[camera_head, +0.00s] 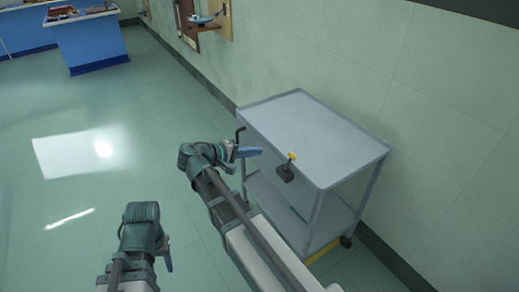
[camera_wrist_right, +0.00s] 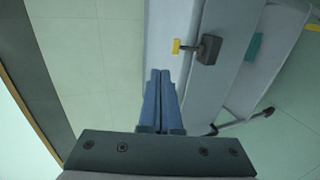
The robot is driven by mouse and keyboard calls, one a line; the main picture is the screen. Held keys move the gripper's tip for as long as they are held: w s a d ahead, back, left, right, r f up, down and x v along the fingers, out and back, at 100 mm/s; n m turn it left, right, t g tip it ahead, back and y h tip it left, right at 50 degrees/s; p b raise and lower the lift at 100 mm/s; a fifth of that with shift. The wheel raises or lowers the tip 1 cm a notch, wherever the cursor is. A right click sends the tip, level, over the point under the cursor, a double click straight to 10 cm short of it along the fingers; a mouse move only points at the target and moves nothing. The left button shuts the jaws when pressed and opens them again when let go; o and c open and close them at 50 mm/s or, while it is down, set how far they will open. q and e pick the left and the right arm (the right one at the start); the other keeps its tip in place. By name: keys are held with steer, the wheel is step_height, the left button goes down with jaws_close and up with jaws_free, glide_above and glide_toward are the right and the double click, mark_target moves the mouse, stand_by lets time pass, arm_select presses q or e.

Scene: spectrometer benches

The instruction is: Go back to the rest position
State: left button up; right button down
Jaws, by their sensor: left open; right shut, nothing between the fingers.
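My right gripper (camera_head: 250,152) is at the near left edge of the grey cart (camera_head: 318,135), with its blue fingers pointing toward it. In the right wrist view its fingers (camera_wrist_right: 160,85) lie side by side, shut and empty. A small dark block with a yellow-tipped stem (camera_head: 285,172) is at the cart's near edge, apart from the fingers; it also shows in the right wrist view (camera_wrist_right: 208,50).
The cart top is otherwise bare, and the cart has a lower shelf (camera_head: 265,200) and a handle. The wall stands close behind it. A wall-mounted wooden panel (camera_head: 215,20) and blue benches (camera_head: 90,45) are far off. The floor at left is clear.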

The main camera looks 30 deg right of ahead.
stand_by(0.5)
steer(key=s+a+f+n+y+p, duration=0.1)
steer(key=s+a+y, duration=0.3)
steer(key=a, duration=0.4)
steer(key=s+a+f+n+y+p, duration=0.1)
steer(key=s+a+f+y+p, duration=0.2)
steer(key=s+a, duration=0.3)
steer(key=s+a+f+n+g+y+p, duration=0.1)
steer(key=s+a+y, duration=0.4)
steer(key=a, duration=0.7)
step_height(320, 180, down, 2)
steer(key=shift+s+f+y+p, duration=0.3)
steer(key=shift+y+p, duration=0.1)
steer(key=shift+p, duration=0.45)
